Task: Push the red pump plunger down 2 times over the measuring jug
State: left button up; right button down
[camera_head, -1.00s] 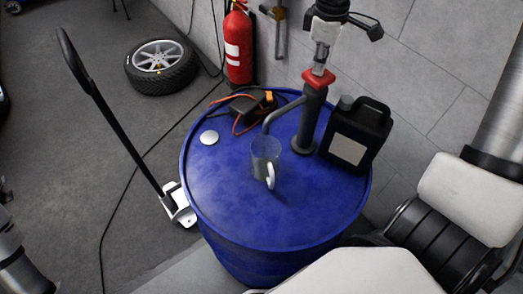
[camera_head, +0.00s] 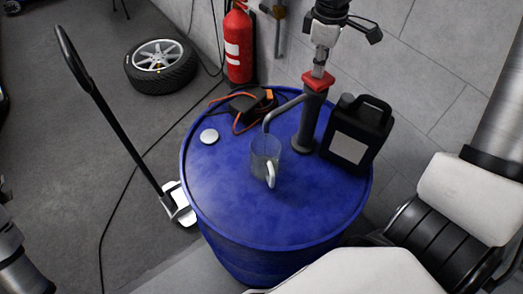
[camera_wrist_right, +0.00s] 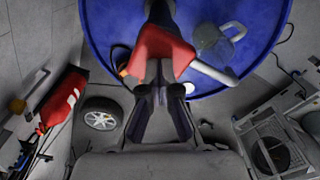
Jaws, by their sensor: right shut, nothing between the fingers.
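The red pump plunger (camera_head: 318,82) tops the dark upright pump (camera_head: 308,120) on the blue drum. It also shows large in the right wrist view (camera_wrist_right: 160,50). My right gripper (camera_head: 319,70) is shut and empty, pointing down with its fingertips at the top of the plunger, apparently touching it. In the right wrist view its fingers (camera_wrist_right: 159,72) converge at the red part. The clear measuring jug (camera_head: 263,158) with a pale handle stands on the drum under the end of the pump's grey spout (camera_head: 283,110). Its fill level is unclear. My left gripper is out of view.
The blue drum (camera_head: 235,205) has free room at its front. A black canister (camera_head: 355,135) stands right of the pump. A dark device with orange leads (camera_head: 245,105) and a white disc (camera_head: 209,136) lie at the left. A fire extinguisher (camera_head: 238,45) is behind.

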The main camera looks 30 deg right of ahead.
notch_tip(320, 180, up, 8)
jog(key=p, duration=0.7)
jog(key=shift+f, duration=0.15)
jog(key=shift+p, duration=0.3)
dwell(0.4)
notch_tip(320, 180, up, 6)
jog(key=p, duration=0.3)
dwell(0.4)
